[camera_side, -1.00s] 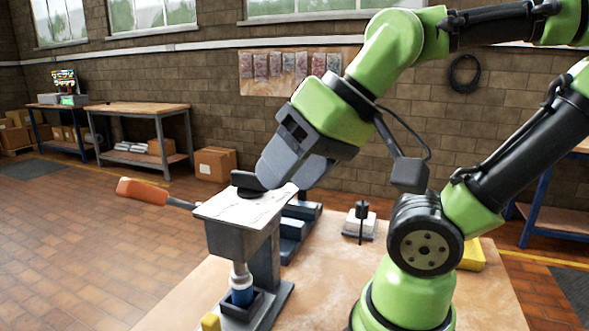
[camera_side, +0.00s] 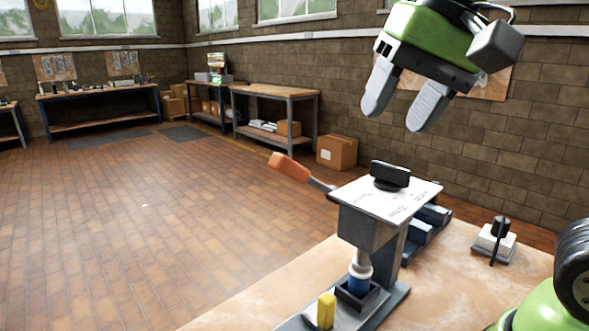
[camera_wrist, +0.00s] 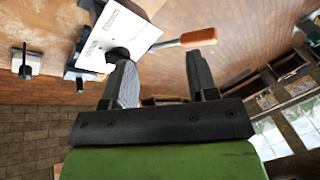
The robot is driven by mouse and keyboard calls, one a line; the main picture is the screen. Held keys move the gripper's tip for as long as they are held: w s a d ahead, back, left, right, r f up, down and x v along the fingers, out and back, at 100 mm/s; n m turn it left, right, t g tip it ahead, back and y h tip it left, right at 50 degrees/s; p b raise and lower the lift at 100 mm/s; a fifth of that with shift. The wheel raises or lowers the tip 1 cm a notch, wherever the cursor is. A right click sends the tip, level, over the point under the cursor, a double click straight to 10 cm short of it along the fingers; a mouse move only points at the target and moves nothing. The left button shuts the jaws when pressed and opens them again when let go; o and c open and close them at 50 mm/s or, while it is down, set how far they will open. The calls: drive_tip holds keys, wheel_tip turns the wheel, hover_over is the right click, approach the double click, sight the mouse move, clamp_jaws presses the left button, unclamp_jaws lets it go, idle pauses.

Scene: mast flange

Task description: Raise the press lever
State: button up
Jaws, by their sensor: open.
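The press (camera_side: 372,228) stands on the wooden bench, with a pale printed top plate (camera_side: 400,202) and a black knob (camera_side: 390,177) on it. Its lever has an orange handle (camera_side: 290,167) that sticks out to the left, its free end tilted up in the side view. The handle also shows in the wrist view (camera_wrist: 198,38), beyond the right finger. My gripper (camera_side: 395,118) is open and empty, high above the press and clear of the lever. In the wrist view my gripper (camera_wrist: 157,58) has its fingers wide apart.
A blue part (camera_side: 358,284) sits in a holder under the press ram. A yellow cylinder (camera_side: 325,308) stands in front. A small white block with a black post (camera_side: 496,240) is at right. The space left of the lever is open.

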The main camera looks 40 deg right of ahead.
drive_tip(key=w+r+m+g+h, duration=0.1)
drive_tip(key=w+m+g, duration=0.2)
drive_tip(key=w+m, duration=0.5)
drive_tip(key=m+g, duration=0.1)
drive_tip(key=m, duration=0.2)
approach(289, 170)
drive_tip(key=shift+w+d+f, duration=0.4)
drive_tip(key=shift+w+d, duration=0.1)
drive_tip(key=shift+w, duration=0.25)
drive_tip(key=shift+f, duration=5)
clamp_jaws()
